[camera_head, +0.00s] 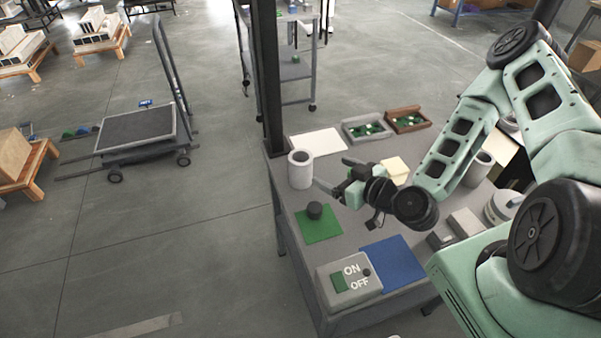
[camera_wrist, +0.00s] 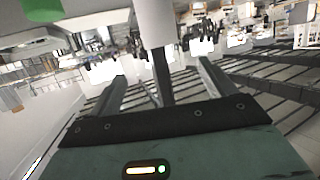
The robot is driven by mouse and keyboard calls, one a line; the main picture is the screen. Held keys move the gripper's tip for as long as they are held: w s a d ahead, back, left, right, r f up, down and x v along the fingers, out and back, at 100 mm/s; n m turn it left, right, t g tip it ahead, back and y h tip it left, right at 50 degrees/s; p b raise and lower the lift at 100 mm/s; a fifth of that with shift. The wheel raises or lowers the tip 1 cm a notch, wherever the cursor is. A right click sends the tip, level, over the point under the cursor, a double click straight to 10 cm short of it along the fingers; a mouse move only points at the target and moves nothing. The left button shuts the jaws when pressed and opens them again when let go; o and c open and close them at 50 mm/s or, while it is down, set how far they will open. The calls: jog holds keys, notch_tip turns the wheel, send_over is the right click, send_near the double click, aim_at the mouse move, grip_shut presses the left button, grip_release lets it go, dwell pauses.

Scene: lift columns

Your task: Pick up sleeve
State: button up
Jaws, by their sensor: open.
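A pale grey hollow cylinder (camera_head: 300,169), which looks like the sleeve, stands upright on the far left part of the grey table (camera_head: 345,225). A similar hollow cylinder (camera_head: 479,168) stands further right, partly hidden by my arm. My gripper (camera_head: 330,171) is above the table, just right of the left cylinder, with its two fingers spread and pointing towards it. Nothing is between the fingers in the head view. In the wrist view, a pale cylinder (camera_wrist: 156,22) shows at top centre, in line with the gap between the open fingers; its distance is hard to tell.
An ON/OFF box (camera_head: 349,284) and blue mat (camera_head: 402,262) are at the front. Trays (camera_head: 366,130) and a white sheet (camera_head: 316,143) lie behind. A dark post (camera_head: 268,85) rises at the table's left corner.

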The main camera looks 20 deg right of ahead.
jog(key=b, duration=0.7)
send_near(295, 155)
jog(key=shift+p+x, duration=1.9)
jog(key=shift+x, duration=2.75)
jog(key=c, duration=1.2)
